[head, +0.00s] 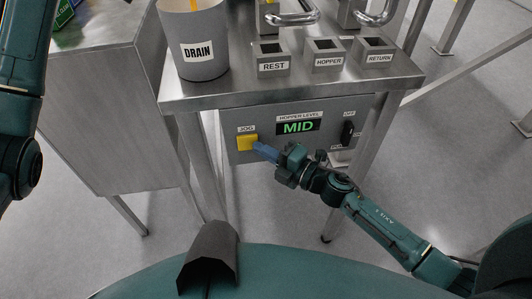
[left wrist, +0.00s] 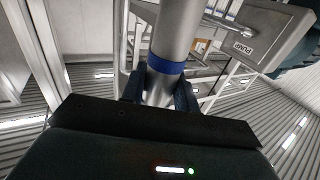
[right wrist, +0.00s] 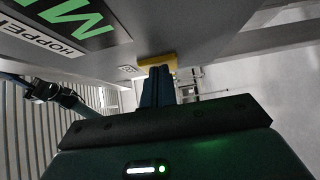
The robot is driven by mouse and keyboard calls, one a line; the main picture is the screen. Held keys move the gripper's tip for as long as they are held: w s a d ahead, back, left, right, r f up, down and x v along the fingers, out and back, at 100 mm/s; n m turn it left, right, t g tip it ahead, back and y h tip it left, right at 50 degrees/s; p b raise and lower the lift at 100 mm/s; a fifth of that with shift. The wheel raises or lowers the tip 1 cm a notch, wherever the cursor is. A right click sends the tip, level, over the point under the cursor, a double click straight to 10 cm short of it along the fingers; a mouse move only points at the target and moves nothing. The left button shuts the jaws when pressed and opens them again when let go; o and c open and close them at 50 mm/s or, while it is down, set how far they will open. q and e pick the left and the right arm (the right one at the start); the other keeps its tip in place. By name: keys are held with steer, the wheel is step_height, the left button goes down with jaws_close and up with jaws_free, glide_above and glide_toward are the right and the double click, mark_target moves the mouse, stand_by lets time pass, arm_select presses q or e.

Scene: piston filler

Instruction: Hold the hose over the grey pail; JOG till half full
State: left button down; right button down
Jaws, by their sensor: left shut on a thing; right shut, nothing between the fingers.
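The grey pail (head: 190,72), labelled DRAIN, stands upright at the left of the steel table. An orange-yellow strip (head: 194,3) shows at its mouth; the fill level cannot be told. My left gripper (left wrist: 159,95) is shut around a grey metal tube with a blue band (left wrist: 166,64), seemingly the hose end; it lies outside the head view. My right gripper (head: 265,151) is shut and empty, its fingertips at the yellow JOG button (head: 246,143). In the right wrist view, the fingertips (right wrist: 161,75) meet or nearly meet the button (right wrist: 157,61); pressing cannot be told.
The panel's HOPPER LEVEL display (head: 298,126) reads MID in green. A black switch (head: 347,132) sits at its right. Open metal holders marked REST (head: 273,66), HOPPER (head: 327,61) and RETURN (head: 379,57) line the table front. A steel cabinet (head: 100,120) stands left.

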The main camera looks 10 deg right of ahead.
steer(key=shift+w+d+r, duration=0.25)
steer(key=shift+w+r, duration=0.15)
steer(key=shift+w, duration=0.05)
arm_select(q)
steer(key=shift+w+a+f, duration=0.2)
steer(key=shift+w+f, duration=0.1)
steer(key=shift+w, duration=0.1)
arm_select(e)
steer(key=shift+s+a+f, duration=0.15)
steer(key=shift+s+f, duration=0.05)
steer(key=shift+s, duration=0.35)
arm_select(q)
steer(key=shift+w+a+f, duration=0.1)
steer(key=shift+w, duration=0.15)
steer(key=shift+s+r, duration=0.2)
arm_select(e)
steer(key=s+a+v, duration=0.2)
steer(key=v, duration=1)
steer(key=shift+s+d, duration=0.2)
steer(key=shift+s, duration=0.05)
arm_select(q)
steer(key=shift+d+r, duration=0.1)
steer(key=shift+d, duration=0.1)
